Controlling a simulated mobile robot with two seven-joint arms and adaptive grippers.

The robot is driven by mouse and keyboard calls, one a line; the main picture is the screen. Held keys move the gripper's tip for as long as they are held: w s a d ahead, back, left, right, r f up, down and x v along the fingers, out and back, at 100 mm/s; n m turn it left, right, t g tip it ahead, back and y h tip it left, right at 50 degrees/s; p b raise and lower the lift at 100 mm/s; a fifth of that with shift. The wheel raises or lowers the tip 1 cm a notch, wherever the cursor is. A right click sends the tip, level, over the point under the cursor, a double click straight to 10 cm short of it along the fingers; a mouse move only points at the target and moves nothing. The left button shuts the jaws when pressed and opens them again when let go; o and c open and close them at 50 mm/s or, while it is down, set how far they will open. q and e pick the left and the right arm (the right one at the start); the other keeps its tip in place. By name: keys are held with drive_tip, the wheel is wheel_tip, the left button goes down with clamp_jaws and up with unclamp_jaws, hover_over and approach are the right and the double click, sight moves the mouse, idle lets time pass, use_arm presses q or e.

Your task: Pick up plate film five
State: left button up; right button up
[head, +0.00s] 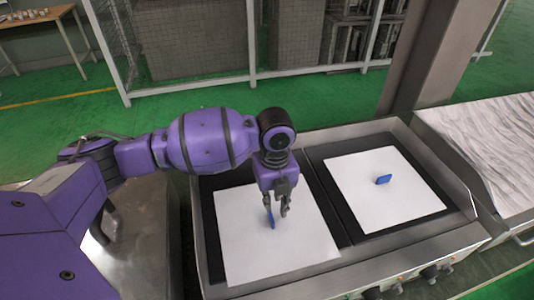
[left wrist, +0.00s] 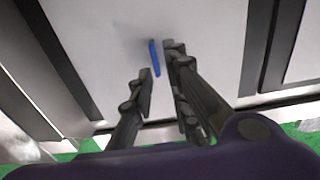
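Two white square sheets lie on dark plates, each with a small upright blue tab; I cannot tell which is plate film five. The left sheet (head: 262,255) has its blue tab (head: 270,219) at my left gripper (head: 277,208). The right sheet (head: 385,187) has its blue tab (head: 383,179) near its middle. In the left wrist view my left gripper (left wrist: 160,65) is open. The blue tab (left wrist: 154,57) shows in the gap between its fingertips, with the white sheet (left wrist: 110,45) behind it. Contact with the tab cannot be told. My right gripper is not in view.
The sheets lie in a metal heating unit (head: 415,243) with raised rims and a divider, and knobs (head: 430,272) along its front. A grey pillar (head: 430,55) stands behind it. A metal-topped surface (head: 490,140) adjoins on the right. A mesh fence (head: 205,40) stands behind.

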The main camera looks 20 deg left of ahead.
sight(271, 215)
use_arm(q)
drive_tip(key=shift+s+a+f, duration=0.1)
drive_tip(key=shift+s+f, duration=0.05)
drive_tip(key=shift+f, duration=0.3)
drive_tip(key=shift+s+a+f, duration=0.1)
drive_tip(key=shift+s+f, duration=0.05)
drive_tip(key=shift+f, duration=0.6)
wheel_tip(271, 215, down, 4)
drive_tip(key=shift+a+f, duration=0.15)
drive_tip(key=shift+f, duration=0.1)
drive_tip(key=shift+w, duration=0.1)
clamp_jaws()
drive_tip(key=shift+r, duration=0.1)
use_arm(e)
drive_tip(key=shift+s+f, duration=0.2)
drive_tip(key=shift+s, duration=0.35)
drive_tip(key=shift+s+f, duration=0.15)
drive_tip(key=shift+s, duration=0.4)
